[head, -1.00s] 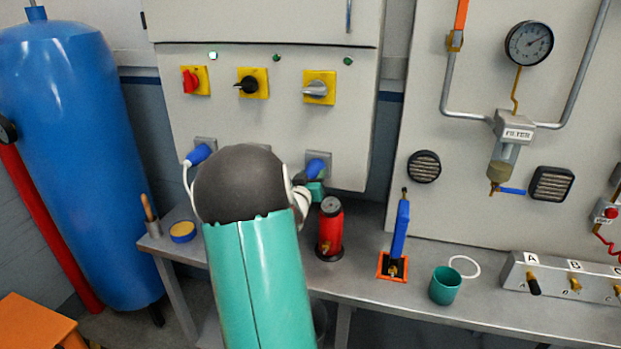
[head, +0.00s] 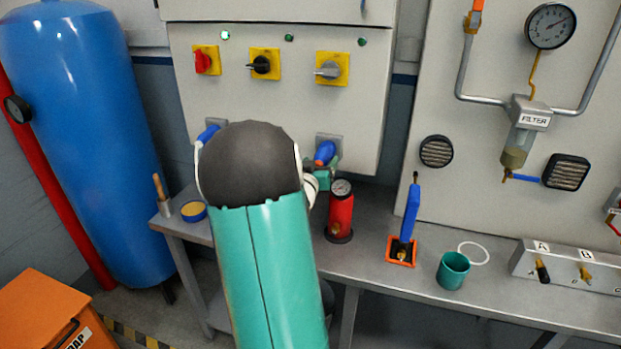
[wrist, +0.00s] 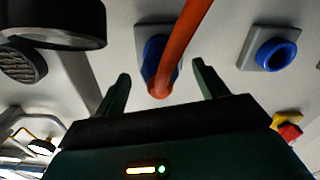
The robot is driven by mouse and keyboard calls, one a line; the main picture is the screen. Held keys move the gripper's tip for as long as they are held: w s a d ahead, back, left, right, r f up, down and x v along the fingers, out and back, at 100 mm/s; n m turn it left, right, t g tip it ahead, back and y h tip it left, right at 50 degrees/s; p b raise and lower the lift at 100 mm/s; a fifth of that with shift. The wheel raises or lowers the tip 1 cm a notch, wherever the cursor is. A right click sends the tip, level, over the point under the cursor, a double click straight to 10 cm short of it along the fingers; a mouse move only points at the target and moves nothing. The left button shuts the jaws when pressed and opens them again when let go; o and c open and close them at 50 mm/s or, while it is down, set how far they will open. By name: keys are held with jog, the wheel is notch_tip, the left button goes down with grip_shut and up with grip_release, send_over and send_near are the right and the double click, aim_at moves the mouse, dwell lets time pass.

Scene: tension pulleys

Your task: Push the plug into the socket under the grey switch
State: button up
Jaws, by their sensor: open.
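The grey switch (head: 328,68) sits on a yellow plate at the right of the cabinet front. Below it, a blue plug or socket part (head: 325,152) stands out from a grey plate. In the wrist view, a blue piece (wrist: 152,58) lies between my fingers, with an orange cable-like length (wrist: 188,35) in front of it. How deep the plug sits is hidden. My gripper (wrist: 163,88) is open, one finger on each side of the orange piece, with gaps visible. In the head view, my gripper (head: 322,178) is small and partly hidden behind my arm.
A blue socket (wrist: 275,55) on a grey plate shows at the right of the wrist view. On the bench, a red cylinder (head: 341,215) stands close right of my gripper. A blue-handled lever (head: 411,215) and a green cup (head: 453,270) stand farther right.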

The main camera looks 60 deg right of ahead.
jog(key=s+a, duration=0.1)
jog(key=a, duration=0.9)
jog(key=shift+s+a, duration=0.35)
jog(key=shift+w, duration=0.1)
